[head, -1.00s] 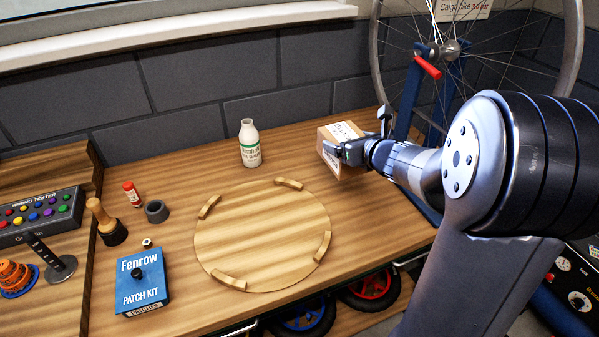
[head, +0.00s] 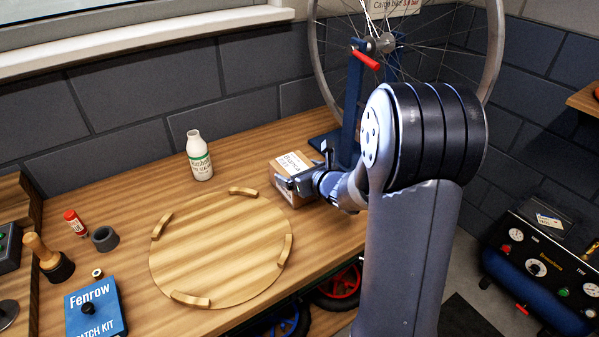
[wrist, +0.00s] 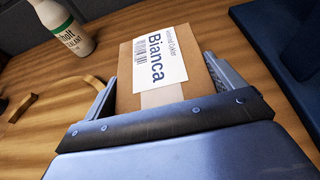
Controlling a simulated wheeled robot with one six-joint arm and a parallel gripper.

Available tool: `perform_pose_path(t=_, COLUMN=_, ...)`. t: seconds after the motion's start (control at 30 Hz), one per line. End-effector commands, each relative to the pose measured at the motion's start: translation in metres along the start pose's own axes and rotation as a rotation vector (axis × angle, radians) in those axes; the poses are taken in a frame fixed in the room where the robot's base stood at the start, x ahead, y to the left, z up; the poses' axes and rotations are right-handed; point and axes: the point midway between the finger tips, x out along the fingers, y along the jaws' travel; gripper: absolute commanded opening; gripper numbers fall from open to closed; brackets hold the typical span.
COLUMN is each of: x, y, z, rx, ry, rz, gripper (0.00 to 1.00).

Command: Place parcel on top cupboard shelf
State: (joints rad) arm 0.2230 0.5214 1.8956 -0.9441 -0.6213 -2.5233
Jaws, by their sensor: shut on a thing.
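The parcel (head: 291,166) is a brown cardboard box with a white label, at the right end of the wooden bench. In the wrist view the parcel (wrist: 126,72) sits between the two fingers, and its label reads "Bianca". My gripper (head: 293,184) is shut on the parcel, one finger along each side. I cannot tell whether the parcel touches the bench or is just above it. The cupboard and its top shelf are not clearly seen; only a wooden board (head: 585,99) shows at the right edge.
A white sealant bottle (head: 200,158) stands left of the parcel. A round wooden board (head: 215,255) with raised blocks lies in front. A blue wheel stand (head: 352,105) is close behind my gripper. A blue compressor (head: 530,270) stands at lower right. A patch kit (head: 95,308) lies at left.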

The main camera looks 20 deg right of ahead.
Motion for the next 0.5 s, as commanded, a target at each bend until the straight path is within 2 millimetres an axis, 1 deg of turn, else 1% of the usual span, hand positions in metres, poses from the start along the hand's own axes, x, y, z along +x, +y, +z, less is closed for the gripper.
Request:
perform_pose_path(t=0.17, x=0.0015, y=-0.0002, z=-0.0018, rx=0.0, ry=-0.004, rz=0.0, gripper=0.4)
perform_pose_path(t=0.2, x=0.0011, y=-0.0001, z=-0.0023, rx=0.001, ry=0.0, rz=0.0, gripper=0.91)
perform_pose_path(t=0.3, x=0.0009, y=-0.0001, z=-0.0021, rx=0.001, ry=0.0, rz=0.0, gripper=1.0)
perform_pose_path(t=0.5, x=0.0009, y=0.0, z=-0.0021, rx=0.001, ry=0.0, rz=0.0, gripper=1.0)
